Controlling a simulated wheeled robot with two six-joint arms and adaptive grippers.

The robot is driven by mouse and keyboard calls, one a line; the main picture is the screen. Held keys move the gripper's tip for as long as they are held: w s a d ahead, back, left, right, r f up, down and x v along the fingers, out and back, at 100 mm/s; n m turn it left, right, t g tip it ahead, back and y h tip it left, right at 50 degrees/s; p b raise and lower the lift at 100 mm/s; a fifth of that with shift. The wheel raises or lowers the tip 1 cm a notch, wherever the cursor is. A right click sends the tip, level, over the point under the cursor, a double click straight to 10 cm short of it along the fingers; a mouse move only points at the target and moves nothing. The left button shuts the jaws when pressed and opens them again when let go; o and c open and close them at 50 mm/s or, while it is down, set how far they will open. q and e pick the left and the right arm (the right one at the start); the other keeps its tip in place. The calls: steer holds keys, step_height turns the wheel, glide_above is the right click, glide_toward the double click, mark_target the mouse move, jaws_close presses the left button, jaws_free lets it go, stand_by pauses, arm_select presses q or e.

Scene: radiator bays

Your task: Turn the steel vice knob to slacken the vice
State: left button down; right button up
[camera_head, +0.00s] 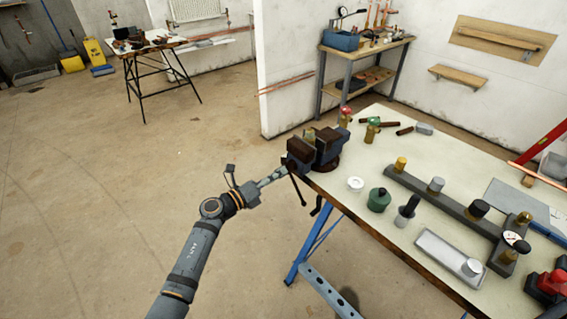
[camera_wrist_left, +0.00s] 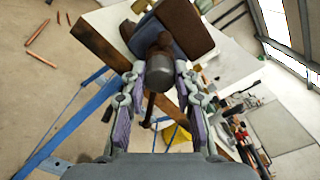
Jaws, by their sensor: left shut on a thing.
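The vice (camera_head: 326,150), dark blue-grey with brown jaws, is mounted at the near left corner of the pale workbench (camera_head: 345,212). It also shows at the top of the left wrist view (camera_wrist_left: 183,28). The steel vice knob (camera_wrist_left: 160,72) is a short grey cylinder on the vice's front, with a dark bar hanging below it. My left gripper (camera_head: 284,172) reaches the vice from the left. In the left wrist view its fingertips (camera_wrist_left: 160,78) are closed on the knob, one on each side. In the head view the gripper hides the knob. My right gripper is not in view.
A green-lidded pot (camera_head: 379,200), a white ring (camera_head: 355,184), a grey tray (camera_head: 448,258) and a dark manifold bar (camera_head: 436,203) lie on the bench. Blue trestle legs (camera_head: 303,250) stand below its edge.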

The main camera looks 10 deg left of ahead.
arm_select(q)
steer(key=n+p, duration=0.7)
steer(key=n, duration=0.2)
steer(key=shift+r, duration=0.15)
steer(key=c, duration=1.2)
jaws_free()
steer(key=shift+w, duration=0.1)
steer(key=shift+w+d, duration=0.1)
